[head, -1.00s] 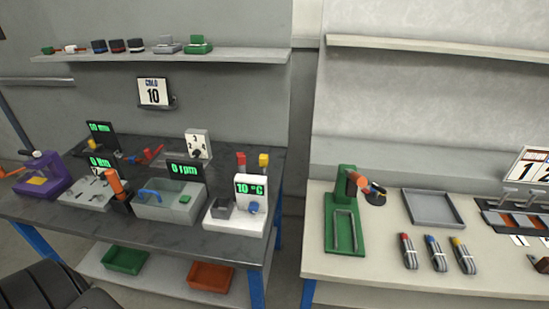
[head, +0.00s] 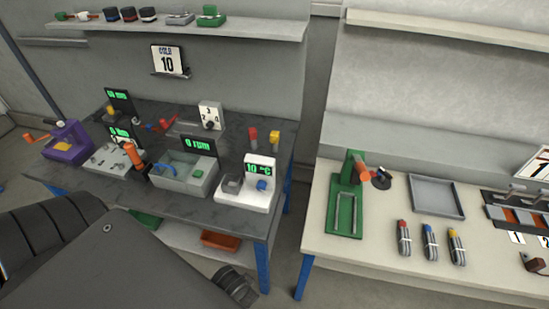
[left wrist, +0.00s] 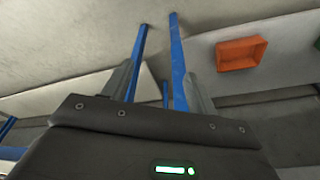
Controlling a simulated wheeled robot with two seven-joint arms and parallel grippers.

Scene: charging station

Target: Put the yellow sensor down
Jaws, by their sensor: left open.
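A small upright yellow-topped piece (head: 274,141), which looks like the yellow sensor, stands on the dark bench (head: 225,218) in the head view. A similar red-topped piece (head: 252,138) is beside it, both behind the white 10 °C unit (head: 247,190). My left gripper (left wrist: 163,85) is open in the left wrist view, its two grey fingers apart with nothing held between them. Blue bench legs show beyond the fingers. My left arm fills the lower left of the head view, well apart from the yellow piece. My right gripper is in neither view.
An orange bin (left wrist: 242,53) on the lower shelf also shows in the head view (head: 221,241). A green bin (head: 146,219) is partly hidden. The pale right bench (head: 375,262) holds a green stand (head: 346,220), a grey tray (head: 437,211) and several coloured-end bundles.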

